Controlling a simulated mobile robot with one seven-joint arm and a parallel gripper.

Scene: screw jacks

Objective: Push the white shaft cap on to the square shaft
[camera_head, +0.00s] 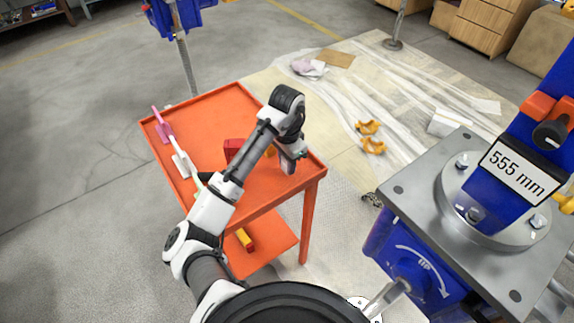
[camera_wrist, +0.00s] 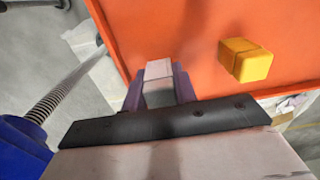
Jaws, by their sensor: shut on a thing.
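My gripper (camera_head: 289,158) hangs over the near right part of the orange cart. In the wrist view my gripper (camera_wrist: 159,80) is shut on a pale block-shaped piece, which looks like the white shaft cap (camera_wrist: 158,69), between its two purplish fingers. The cap's far end faces away from the wrist; its opening is hidden. A bare grey shaft (camera_head: 386,298) sticks out of the blue gearbox of the near jack, low in the head view, well apart from my gripper. Whether it is square is hard to tell.
The orange cart (camera_head: 212,118) carries a red block (camera_head: 233,148), a yellow block (camera_wrist: 246,61) and pink and white pieces (camera_head: 182,160) along its left edge. The near jack's steel plate (camera_head: 415,199) stands right. Another blue jack (camera_head: 180,14) stands behind.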

